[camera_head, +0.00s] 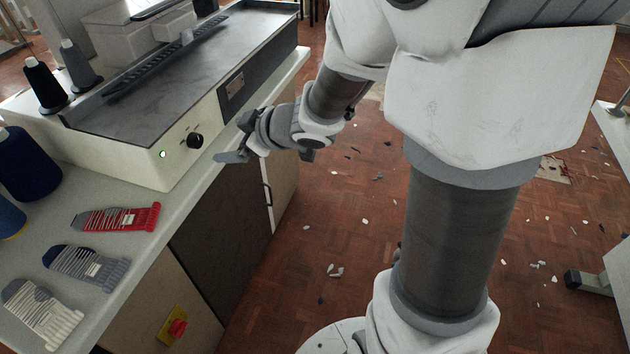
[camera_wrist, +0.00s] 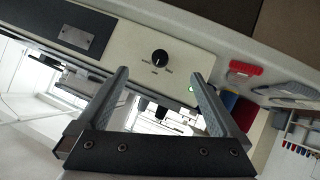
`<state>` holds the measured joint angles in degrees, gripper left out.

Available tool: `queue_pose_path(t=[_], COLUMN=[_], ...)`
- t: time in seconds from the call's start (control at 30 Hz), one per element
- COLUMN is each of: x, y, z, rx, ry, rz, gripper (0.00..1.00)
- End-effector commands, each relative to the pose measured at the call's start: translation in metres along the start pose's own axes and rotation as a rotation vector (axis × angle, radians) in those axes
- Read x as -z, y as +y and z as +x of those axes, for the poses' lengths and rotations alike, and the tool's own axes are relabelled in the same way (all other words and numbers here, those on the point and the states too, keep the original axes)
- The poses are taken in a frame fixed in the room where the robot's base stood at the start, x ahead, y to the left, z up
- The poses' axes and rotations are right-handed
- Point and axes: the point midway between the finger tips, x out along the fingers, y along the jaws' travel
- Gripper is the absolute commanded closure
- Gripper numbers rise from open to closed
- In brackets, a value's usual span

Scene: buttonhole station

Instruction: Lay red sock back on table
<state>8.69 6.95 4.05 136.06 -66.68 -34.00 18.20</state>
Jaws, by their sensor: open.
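My gripper (camera_head: 222,157) is at the table's right edge, near the machine's front corner, apart from the sock. In the wrist view its two fingers (camera_wrist: 160,82) are spread wide, with nothing between them.
A grey sock (camera_head: 85,266) and a cream sock (camera_head: 42,312) lie nearer on the table. The machine (camera_head: 175,165) has a black knob and a lit green light. Thread cones (camera_head: 45,85) stand at left. A red button on yellow (camera_head: 176,328) is on the cabinet below.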

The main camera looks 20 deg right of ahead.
Motion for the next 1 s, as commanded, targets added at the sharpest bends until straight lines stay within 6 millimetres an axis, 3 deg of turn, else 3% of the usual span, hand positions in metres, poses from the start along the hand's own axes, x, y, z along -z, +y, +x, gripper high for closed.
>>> queue_pose_path(t=[0.03, 0.13, 0.3, 0.47, 0.6, 0.8, 1.0], x=[0.005, 0.004, -0.007, -0.022, -0.031, -0.034, -0.034], y=[0.018, 0.047, 0.061, 0.031, -0.017, -0.072, -0.086], z=[-0.016, -0.052, -0.123, -0.184, -0.221, -0.246, -0.25], rx=[-0.095, -0.266, -0.46, -0.513, -0.458, -0.335, -0.296], ry=[-0.041, -0.144, -0.306, -0.434, -0.517, -0.577, -0.591], rz=[0.007, 0.068, 0.238, 0.45, 0.626, 0.765, 0.792], gripper=[0.0, 0.0, 0.0, 0.0, 0.0, 0.0, 0.0])
